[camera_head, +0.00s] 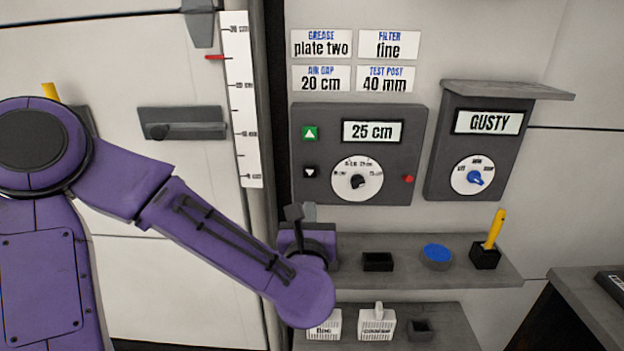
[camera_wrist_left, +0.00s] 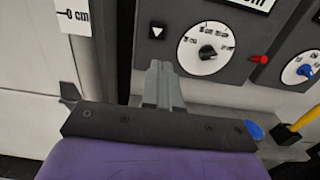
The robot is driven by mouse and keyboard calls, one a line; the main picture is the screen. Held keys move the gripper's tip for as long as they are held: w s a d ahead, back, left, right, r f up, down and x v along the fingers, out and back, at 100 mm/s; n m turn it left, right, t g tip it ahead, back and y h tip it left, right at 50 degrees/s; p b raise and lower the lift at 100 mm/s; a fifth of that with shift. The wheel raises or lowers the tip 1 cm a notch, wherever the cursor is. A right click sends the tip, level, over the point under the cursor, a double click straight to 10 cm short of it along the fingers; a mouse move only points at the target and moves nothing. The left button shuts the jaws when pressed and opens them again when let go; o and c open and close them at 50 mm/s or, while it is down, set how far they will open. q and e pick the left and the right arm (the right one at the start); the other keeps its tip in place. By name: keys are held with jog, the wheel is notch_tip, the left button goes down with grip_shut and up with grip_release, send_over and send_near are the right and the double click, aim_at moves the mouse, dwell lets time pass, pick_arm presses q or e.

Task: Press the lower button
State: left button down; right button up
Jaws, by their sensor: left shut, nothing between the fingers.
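The lower button (camera_head: 310,172) is a small black square with a white down arrow, at the lower left of a grey control panel (camera_head: 418,130). It also shows in the left wrist view (camera_wrist_left: 157,32). Above it is a green button (camera_head: 310,133) with an up arrow. The panel's display (camera_head: 373,131) reads 25 cm. My left gripper (camera_head: 299,212) is shut and empty, just below the lower button in the head view. In the wrist view its fingertips (camera_wrist_left: 160,66) point up toward the panel, below the button; contact cannot be told. My right gripper is not in view.
The panel also has a black dial (camera_head: 358,181) and a red knob (camera_head: 408,179). A second panel (camera_head: 437,186) reading GUSTY is at right. A shelf (camera_head: 400,280) below holds a blue-topped round pot (camera_head: 436,255) and a yellow stick (camera_head: 495,228) in a black holder. A ruler (camera_head: 240,100) is at left.

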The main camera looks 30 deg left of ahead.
aim_at(311, 173)
pick_arm(q)
jog(key=p+x, duration=0.1)
jog(key=x, duration=0.3)
jog(key=p+x, duration=0.2)
jog(key=x, duration=0.3)
jog(key=p+x, duration=0.2)
jog(key=x, duration=0.2)
jog(key=shift+a+r, duration=0.15)
jog(key=shift+a, duration=0.25)
jog(key=shift+w+p, duration=0.25)
jog(key=shift+p, duration=0.05)
jog(key=shift+a, duration=0.1)
